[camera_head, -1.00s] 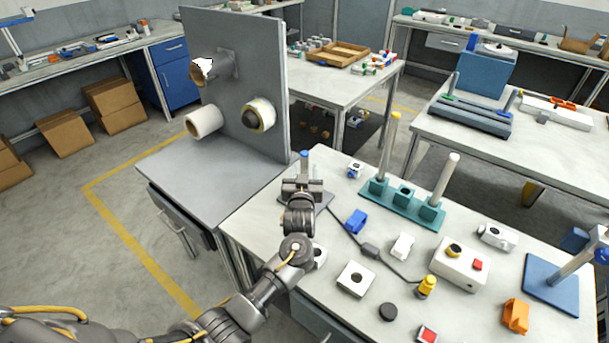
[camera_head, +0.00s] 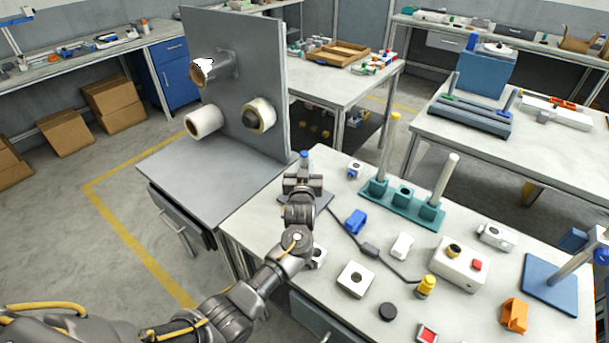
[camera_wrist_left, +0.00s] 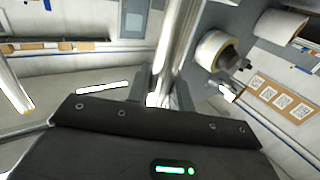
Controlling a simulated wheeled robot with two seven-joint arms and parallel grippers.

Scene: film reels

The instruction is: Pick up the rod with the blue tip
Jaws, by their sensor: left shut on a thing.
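The rod with the blue tip (camera_head: 304,154) stands upright at the far left corner of the near table, its lower part hidden behind my gripper. My left gripper (camera_head: 303,176) is around the rod a little below the tip and shut on it. In the left wrist view the grey metal rod (camera_wrist_left: 178,45) rises between the fingers (camera_wrist_left: 160,97); its tip is out of that picture. A dark flat plate (camera_head: 322,199) shows at the rod's foot; whether the rod touches it is hidden. My right gripper is not in view.
A teal rack (camera_head: 412,207) holds a yellow-tipped rod (camera_head: 389,145) and a plain-topped rod (camera_head: 446,178) to the right. A grey upright panel (camera_head: 262,95) with several rolls stands close on the left. A blue block (camera_head: 356,220) and white parts lie nearer.

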